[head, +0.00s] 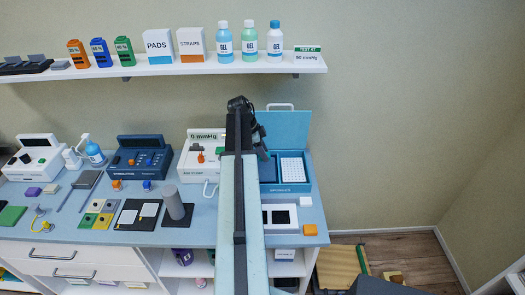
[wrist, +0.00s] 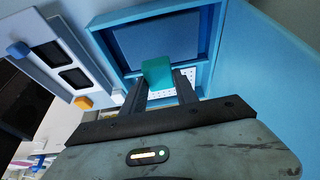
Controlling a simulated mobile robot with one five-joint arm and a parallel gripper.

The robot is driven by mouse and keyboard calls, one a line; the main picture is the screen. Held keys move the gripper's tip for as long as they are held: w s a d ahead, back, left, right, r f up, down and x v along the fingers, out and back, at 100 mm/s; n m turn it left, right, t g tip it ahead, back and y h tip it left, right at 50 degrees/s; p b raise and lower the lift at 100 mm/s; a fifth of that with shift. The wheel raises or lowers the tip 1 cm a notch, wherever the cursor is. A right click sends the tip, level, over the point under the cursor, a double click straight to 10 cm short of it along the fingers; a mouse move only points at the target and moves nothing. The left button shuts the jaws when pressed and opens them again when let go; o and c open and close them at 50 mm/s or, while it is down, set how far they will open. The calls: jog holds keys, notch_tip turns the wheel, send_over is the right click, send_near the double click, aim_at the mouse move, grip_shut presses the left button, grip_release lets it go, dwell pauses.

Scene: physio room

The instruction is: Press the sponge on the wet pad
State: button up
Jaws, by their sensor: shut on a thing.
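A teal block, which looks like the sponge (wrist: 157,70), is between the two fingers of my gripper (wrist: 160,80) in the wrist view. The gripper is shut on it above an open blue box (wrist: 102,22). The box also stands at the right of the counter in the head view (head: 288,188). A white dotted panel (head: 292,168) lies in its right compartment. Two black pads (wrist: 75,78) lie on a white plate in front of the box, also in the head view (head: 280,217). I cannot tell which is wet. My arm hides the sponge in the head view.
The box's raised lid (head: 287,128) stands behind it. A white device (head: 200,155) is left of my arm, with a grey cylinder (head: 174,203) in front. A shelf (head: 170,69) runs above.

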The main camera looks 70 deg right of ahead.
aim_at(266, 169)
jog(key=shift+w+d, duration=0.2)
jog(key=shift+d, duration=0.3)
jog(key=shift+a+f+b, duration=0.1)
jog(key=shift+f+b, duration=0.1)
jog(key=shift+b, duration=0.1)
notch_tip(266, 169, down, 6)
jog(key=b, duration=0.5)
jog(key=shift+s+r, duration=0.1)
jog(key=shift+r, duration=0.1)
jog(key=shift+f+b, duration=1)
jog(key=shift+b, duration=0.3)
dwell(1.2)
notch_tip(266, 169, up, 7)
jog(key=p, duration=0.7)
jog(key=shift+r, duration=0.1)
jog(key=shift+s, duration=0.1)
